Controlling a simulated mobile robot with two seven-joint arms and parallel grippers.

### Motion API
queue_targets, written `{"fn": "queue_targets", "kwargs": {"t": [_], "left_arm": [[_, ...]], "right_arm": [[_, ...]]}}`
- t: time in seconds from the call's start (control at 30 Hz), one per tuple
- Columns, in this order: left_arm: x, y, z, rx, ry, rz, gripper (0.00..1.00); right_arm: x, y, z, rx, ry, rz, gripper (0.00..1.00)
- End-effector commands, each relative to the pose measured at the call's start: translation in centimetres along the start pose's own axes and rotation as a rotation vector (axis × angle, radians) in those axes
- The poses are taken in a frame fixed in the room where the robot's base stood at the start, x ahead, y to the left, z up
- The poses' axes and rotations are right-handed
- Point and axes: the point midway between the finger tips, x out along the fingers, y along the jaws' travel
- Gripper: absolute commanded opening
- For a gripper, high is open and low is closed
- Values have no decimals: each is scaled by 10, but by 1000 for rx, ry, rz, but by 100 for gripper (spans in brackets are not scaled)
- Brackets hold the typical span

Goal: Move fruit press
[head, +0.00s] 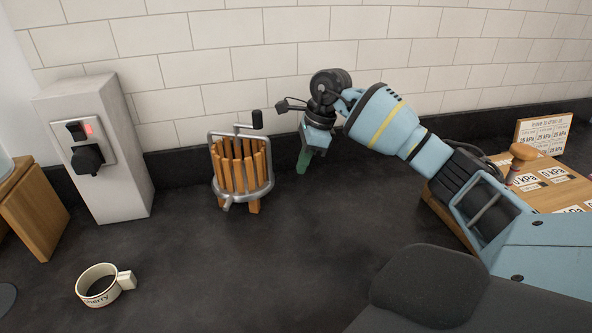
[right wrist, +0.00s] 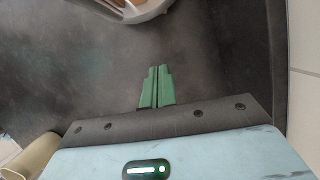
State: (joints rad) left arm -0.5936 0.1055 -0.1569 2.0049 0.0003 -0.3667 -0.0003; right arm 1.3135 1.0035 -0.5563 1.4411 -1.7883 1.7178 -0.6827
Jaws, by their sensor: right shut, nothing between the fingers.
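The fruit press (head: 240,170) stands upright on the dark counter in the head view. It has a wooden slatted basket, a grey metal frame and base, a spout at the front and a crank handle on top. Part of its metal base (right wrist: 128,12) shows at the top edge of the right wrist view. My right gripper (head: 303,168) is to the right of the press, apart from it, pointing down. Its green fingers (right wrist: 157,86) are together with nothing between them. My left gripper is not in view.
A mug (head: 103,287) stands at the front left. A grey pillar with a socket (head: 92,145) stands left of the press. A wooden board with labelled cards (head: 553,184) and a sign (head: 541,133) are at the right. The tiled wall is close behind; counter in front is clear.

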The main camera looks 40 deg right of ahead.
Motion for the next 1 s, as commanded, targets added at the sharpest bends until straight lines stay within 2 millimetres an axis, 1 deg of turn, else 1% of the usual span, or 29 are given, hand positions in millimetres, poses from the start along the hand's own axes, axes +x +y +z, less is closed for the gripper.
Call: {"fn": "queue_targets", "kwargs": {"t": [0.03, 0.2, 0.3, 0.4, 0.6, 1.0], "left_arm": [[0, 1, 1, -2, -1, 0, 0], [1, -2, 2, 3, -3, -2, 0], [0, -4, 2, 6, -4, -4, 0], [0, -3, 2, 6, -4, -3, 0], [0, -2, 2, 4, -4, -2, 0], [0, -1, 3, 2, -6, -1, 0]], "right_arm": [[-11, 0, 1, -1, -1, -2, 0], [-43, 0, 1, -1, 0, 0, 0], [-57, 0, 0, -1, 0, 1, 0], [-66, 0, 0, 0, 2, 1, 0], [-72, 0, 0, 0, 3, 4, 0], [-72, 0, 0, 0, 3, 4, 0]]}}
